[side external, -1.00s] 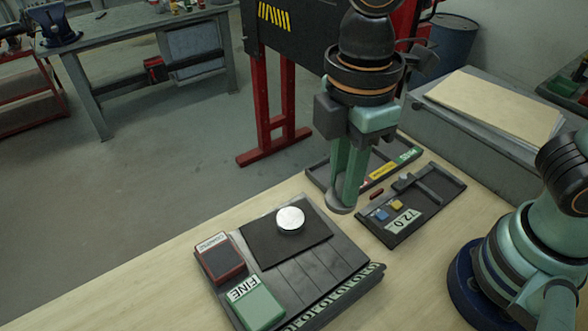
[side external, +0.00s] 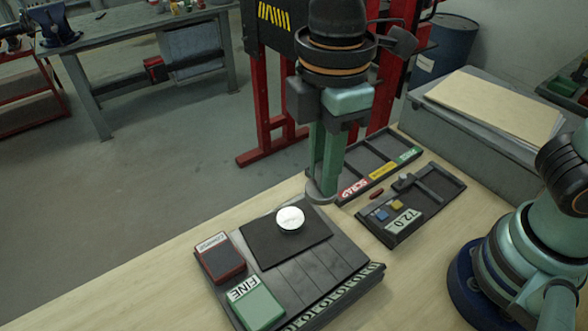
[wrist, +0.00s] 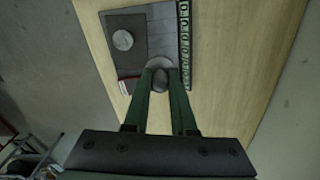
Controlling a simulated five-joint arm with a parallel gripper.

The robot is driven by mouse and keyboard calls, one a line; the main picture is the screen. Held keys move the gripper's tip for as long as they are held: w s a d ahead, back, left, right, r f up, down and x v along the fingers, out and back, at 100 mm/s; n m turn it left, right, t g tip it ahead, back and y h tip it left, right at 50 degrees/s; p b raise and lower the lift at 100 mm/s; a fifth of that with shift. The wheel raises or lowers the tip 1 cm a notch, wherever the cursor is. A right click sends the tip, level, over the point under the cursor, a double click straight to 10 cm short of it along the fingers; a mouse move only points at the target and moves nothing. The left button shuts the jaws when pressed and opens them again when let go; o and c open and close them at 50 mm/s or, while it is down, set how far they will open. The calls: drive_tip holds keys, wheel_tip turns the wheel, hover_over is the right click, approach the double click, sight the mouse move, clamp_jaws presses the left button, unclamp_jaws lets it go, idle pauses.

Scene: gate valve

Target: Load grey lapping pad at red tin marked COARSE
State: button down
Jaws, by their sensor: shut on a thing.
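My gripper (side external: 323,186) is shut on the grey lapping pad (side external: 320,199), a round grey disc at the fingertips, held above the bench. In the wrist view the fingertips (wrist: 161,84) close on its dark knob, with a grey disc edge (wrist: 158,62) beyond. The red tin marked COARSE (side external: 220,259) sits at the left of the dark tray, lower left of my gripper and apart from it. Part of its red side (wrist: 126,86) shows at the left of the wrist view; the rest is hidden.
A green tin marked FINE (side external: 256,303) stands beside the red tin. A silver disc (side external: 290,219) rests on a black mat (side external: 263,246). A tray with a SCRAP label (side external: 352,189) and a gauge tray marked 72.0 (side external: 403,221) lie to the right. Bare wood lies in front.

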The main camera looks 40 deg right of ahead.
drive_tip(key=shift+w+a+f, duration=1.55)
drive_tip(key=shift+a+f, duration=0.55)
drive_tip(key=shift+f, duration=0.65)
drive_tip(key=shift+w+a+f, duration=1.6)
drive_tip(key=shift+a+f, duration=0.55)
drive_tip(key=shift+f, duration=0.55)
drive_tip(key=shift+w+a+f, duration=1.55)
drive_tip(key=shift+a+f, duration=0.55)
drive_tip(key=shift+f, duration=0.65)
drive_tip(key=shift+f, duration=0.65)
wheel_tip(320, 180, up, 7)
drive_tip(key=shift+d+r, duration=0.1)
drive_tip(key=shift+r, duration=0.05)
